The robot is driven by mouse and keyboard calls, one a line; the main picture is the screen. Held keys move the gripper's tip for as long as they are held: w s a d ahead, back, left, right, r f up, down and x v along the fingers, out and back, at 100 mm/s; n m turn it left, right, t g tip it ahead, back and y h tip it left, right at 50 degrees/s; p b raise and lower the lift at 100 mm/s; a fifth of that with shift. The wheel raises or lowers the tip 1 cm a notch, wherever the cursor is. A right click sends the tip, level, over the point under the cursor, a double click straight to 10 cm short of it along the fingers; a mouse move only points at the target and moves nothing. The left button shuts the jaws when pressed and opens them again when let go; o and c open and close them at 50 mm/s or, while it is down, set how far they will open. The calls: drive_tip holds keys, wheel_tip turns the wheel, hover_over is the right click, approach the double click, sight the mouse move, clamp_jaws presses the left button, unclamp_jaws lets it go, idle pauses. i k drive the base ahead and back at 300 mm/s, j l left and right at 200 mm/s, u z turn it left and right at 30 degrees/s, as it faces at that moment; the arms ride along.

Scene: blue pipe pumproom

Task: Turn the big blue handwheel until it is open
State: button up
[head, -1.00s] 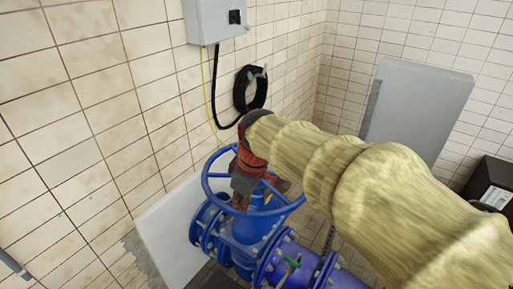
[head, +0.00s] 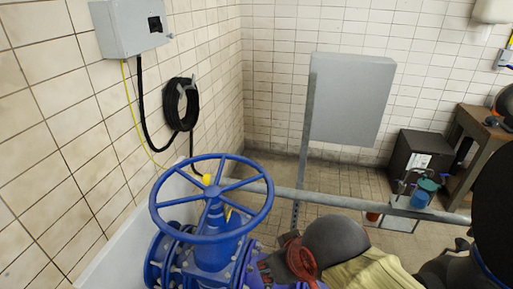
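The big blue handwheel (head: 213,192) sits flat on top of the blue valve body (head: 214,250), left of centre in the head view. Its round rim, spokes and hub show clearly, and nothing touches the rim. My gripper (head: 267,268) is at the lower middle, right of the valve body and below the wheel rim, apart from the wheel. Its dark fingers are small and partly hidden by the red gripper body, so I cannot tell whether they are open or shut.
A grey wall box (head: 130,28) and a coiled black hose (head: 181,104) hang on the left wall. A grey horizontal pipe (head: 330,201) runs behind the wheel. A grey panel (head: 350,98) stands at the back. A dark cabinet (head: 420,157) and wooden table (head: 470,140) are at right.

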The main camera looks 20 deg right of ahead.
sight(213, 194)
drive_tip(key=z, duration=0.45)
drive_tip(key=j+z, duration=0.1)
drive_tip(key=z, duration=1.35)
drive_tip(key=k+z, duration=0.1)
drive_tip(key=z, duration=0.35)
drive_tip(key=k+j+z, duration=0.1)
drive_tip(key=z, duration=0.35)
drive_tip(key=k+j+z, duration=0.15)
drive_tip(key=z, duration=0.3)
drive_tip(key=k+z, duration=0.15)
drive_tip(key=z, duration=0.3)
drive_tip(key=k+z, duration=0.2)
drive_tip(key=z, duration=0.25)
drive_tip(key=k+j, duration=0.2)
drive_tip(key=k, duration=0.35)
drive_tip(key=k+u, duration=0.1)
drive_tip(key=u, duration=0.4)
drive_tip(key=j+u, duration=0.15)
drive_tip(key=u, duration=0.3)
drive_tip(key=k+j+u, duration=0.1)
drive_tip(key=u, duration=0.4)
drive_tip(key=j+u, duration=0.15)
drive_tip(key=u, duration=0.35)
